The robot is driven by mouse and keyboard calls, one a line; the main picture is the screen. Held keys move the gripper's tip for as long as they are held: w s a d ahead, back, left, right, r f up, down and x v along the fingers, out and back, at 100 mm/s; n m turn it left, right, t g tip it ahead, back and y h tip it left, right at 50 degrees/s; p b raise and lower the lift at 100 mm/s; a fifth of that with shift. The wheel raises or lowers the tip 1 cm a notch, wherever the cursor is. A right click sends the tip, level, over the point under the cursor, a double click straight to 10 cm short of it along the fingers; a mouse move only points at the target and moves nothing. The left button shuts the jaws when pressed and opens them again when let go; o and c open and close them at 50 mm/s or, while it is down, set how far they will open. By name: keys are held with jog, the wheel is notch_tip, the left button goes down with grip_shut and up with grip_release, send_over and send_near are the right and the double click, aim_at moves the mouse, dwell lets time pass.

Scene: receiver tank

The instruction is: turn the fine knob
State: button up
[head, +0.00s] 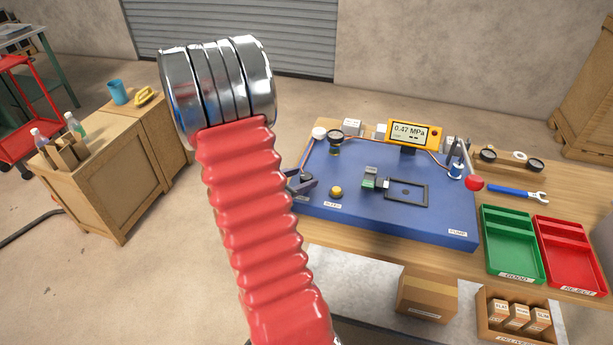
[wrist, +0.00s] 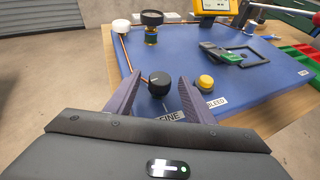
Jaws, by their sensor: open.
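The fine knob (wrist: 159,83) is a black round knob with a light pointer line, on the blue panel (wrist: 230,100) above a label reading FINE. In the wrist view my gripper (wrist: 155,84) is open, with one finger on each side of the knob and small gaps showing. I cannot tell whether either finger touches it. In the head view my gripper (head: 300,183) shows only partly behind my red arm, and the knob is mostly hidden there. The yellow digital gauge (head: 411,132) reads 0.47 MPa.
A yellow bleed knob (wrist: 205,82) sits just right of the right finger. A black-topped dial on a brass fitting (wrist: 151,25) and a white cap (wrist: 121,26) stand behind. Green (head: 490,228) and red (head: 541,228) trays lie right of the panel.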

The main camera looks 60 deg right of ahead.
aim_at(304, 177)
jog(key=shift+x, duration=1.5)
jog(key=shift+c, duration=0.7)
jog(key=c, duration=0.9)
